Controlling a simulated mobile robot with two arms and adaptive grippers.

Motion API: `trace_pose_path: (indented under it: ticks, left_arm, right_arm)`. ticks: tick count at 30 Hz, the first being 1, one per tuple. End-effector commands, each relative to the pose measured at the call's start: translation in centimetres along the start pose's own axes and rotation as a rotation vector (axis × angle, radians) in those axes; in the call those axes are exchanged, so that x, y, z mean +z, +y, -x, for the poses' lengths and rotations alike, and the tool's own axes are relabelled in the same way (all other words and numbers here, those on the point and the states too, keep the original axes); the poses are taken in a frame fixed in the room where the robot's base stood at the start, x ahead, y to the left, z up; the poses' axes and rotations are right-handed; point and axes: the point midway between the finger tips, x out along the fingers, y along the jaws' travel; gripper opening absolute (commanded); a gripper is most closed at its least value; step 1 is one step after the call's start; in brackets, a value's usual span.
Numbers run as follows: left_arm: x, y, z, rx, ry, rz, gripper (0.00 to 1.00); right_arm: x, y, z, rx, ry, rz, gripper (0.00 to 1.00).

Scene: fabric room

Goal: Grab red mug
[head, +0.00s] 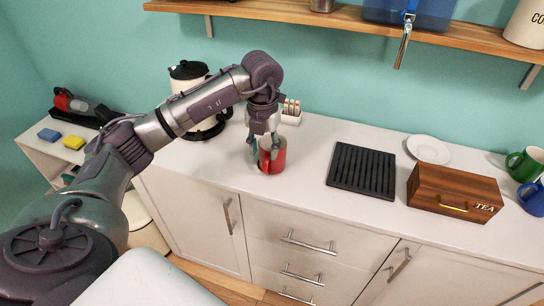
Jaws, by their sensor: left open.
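The red mug (272,159) stands upright on the white counter, near its front edge, left of the black ridged mat. My left gripper (264,146) points down right at the mug, with its fingers at the mug's rim and left side. The gripper is open. The fingers partly hide the mug's top and left side, and I cannot tell whether they touch it. My right gripper is not in view.
A black ridged mat (361,170), a white plate (428,149) and a wooden tea box (453,193) lie to the right. A green mug (524,165) is at the far right. A kettle (189,75) stands behind my arm. A wooden shelf (300,12) hangs above.

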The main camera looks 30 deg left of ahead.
Motion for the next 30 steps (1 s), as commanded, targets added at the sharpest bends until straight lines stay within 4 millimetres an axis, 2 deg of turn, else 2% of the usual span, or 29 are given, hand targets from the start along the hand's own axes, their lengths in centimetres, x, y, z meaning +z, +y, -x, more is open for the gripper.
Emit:
trace_pose_path:
  ticks: [4,13,21,30]
  left_arm:
    - [-0.1,-0.1,-2.7,-0.001,0.004,-0.001,0.44]
    - [0.0,-0.2,-5.2,-0.003,0.004,-0.003,0.44]
    - [0.2,-0.5,-9.0,-0.004,0.003,-0.003,0.44]
    - [0.2,-0.5,-9.6,-0.004,-0.001,-0.004,0.44]
  right_arm:
    - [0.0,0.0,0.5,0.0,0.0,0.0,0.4]
    - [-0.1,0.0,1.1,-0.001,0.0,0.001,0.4]
    - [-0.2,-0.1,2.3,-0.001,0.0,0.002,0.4]
    - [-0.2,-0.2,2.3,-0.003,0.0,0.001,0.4]
